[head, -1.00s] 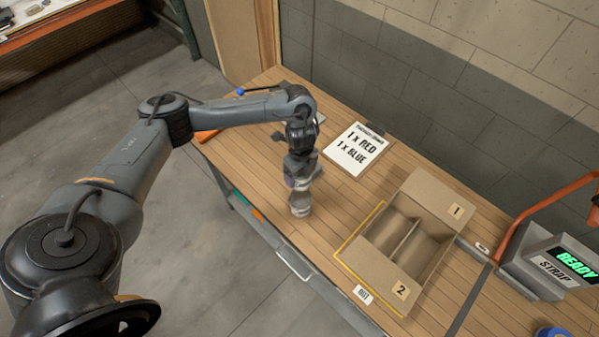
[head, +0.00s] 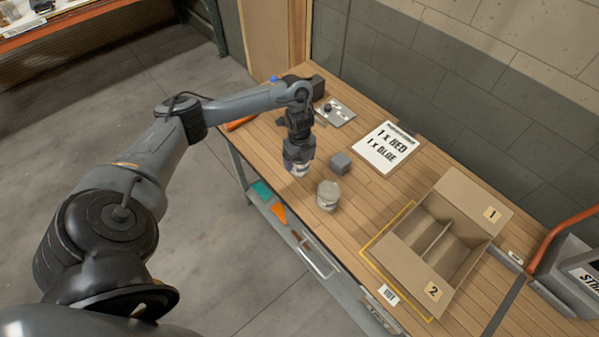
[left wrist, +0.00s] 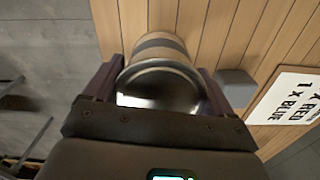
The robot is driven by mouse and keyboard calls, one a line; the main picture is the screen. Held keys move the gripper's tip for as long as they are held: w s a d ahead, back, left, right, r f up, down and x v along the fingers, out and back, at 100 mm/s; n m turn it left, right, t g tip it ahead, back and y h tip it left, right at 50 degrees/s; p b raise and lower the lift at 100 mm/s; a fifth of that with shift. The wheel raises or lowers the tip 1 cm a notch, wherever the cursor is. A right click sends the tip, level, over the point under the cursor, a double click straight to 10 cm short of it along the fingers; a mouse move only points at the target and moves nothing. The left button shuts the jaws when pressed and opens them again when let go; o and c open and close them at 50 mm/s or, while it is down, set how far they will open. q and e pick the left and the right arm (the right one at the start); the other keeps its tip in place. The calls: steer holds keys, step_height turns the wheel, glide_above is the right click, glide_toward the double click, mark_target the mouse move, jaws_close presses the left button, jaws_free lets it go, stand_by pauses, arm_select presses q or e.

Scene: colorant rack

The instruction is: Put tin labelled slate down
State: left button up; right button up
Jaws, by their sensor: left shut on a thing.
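My left gripper (head: 297,162) points down over the workbench, left of a pale round tin (head: 328,196) that stands upright on the wood. The gripper is shut on a tin (head: 300,171), of which only a small pale part shows below the fingers in the head view. In the left wrist view, the held tin's shiny round lid (left wrist: 158,88) lies between the two dark fingers. A grey-banded pale body shows beyond the lid; I cannot tell whether it is the held tin's or the other's. No label reading slate is legible. My right gripper is not in view.
A grey block (head: 340,163) stands beside the gripper, near the order card (head: 387,148). A divided open carton (head: 462,187) marked 1 and 2 is at the right. A grey plate (head: 335,113) lies behind. Bare wood surrounds the standing tin.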

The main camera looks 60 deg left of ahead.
arm_select(q)
steer(key=shift+f+b, duration=0.3)
steer(key=shift+f, duration=1.95)
steer(key=shift+f, duration=0.15)
steer(key=o, duration=0.9)
steer(key=shift+o, duration=0.2)
